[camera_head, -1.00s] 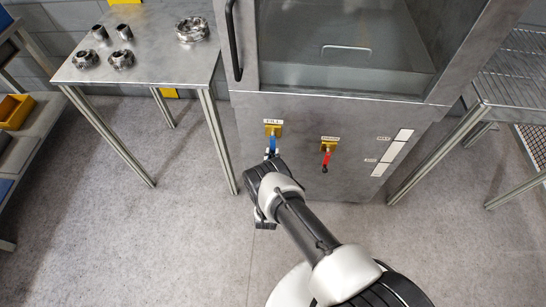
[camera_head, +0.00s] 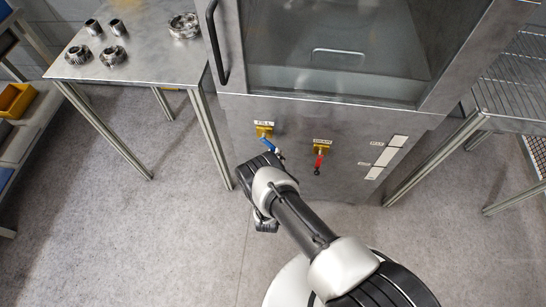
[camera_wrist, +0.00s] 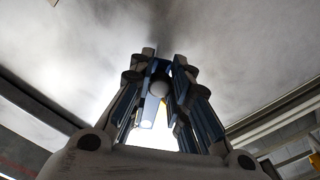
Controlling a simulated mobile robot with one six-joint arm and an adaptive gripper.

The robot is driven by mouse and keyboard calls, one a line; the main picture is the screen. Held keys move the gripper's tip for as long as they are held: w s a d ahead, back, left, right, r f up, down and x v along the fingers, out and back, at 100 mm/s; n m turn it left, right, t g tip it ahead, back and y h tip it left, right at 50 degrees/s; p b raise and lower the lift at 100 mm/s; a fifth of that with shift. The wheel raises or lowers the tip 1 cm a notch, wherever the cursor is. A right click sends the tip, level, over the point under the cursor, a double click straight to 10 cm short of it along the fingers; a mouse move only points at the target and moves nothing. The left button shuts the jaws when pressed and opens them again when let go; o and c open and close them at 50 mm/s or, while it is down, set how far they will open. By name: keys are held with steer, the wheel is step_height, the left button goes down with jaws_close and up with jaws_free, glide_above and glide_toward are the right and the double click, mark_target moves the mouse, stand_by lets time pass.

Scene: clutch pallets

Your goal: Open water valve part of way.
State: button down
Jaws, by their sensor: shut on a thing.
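The water valve labelled FILL has a yellow body (camera_head: 263,131) on the grey cabinet front and a blue lever (camera_head: 269,145). The lever slants down and to the right. My gripper (camera_head: 279,154) is at the lever's lower end, shut on it, with the fingertips partly hidden behind my wrist in the head view. In the wrist view my gripper (camera_wrist: 160,82) has its fingers close together around a rounded grey end, and a bit of yellow shows behind them.
A second valve with a red lever (camera_head: 319,162) hangs straight down just to the right. White level strips (camera_head: 386,157) are farther right. A metal table (camera_head: 150,60) with several metal parts stands at left, and a wire rack (camera_head: 510,90) at right. The floor in front is clear.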

steer(key=shift+d+r+n, duration=0.1)
steer(key=shift+d+n, duration=0.1)
steer(key=shift+n, duration=0.1)
steer(key=c, duration=1.5)
jaws_free()
steer(key=shift+o, duration=0.2)
steer(key=s, duration=1.2)
steer(key=shift+a, duration=0.25)
steer(key=shift+s, duration=0.1)
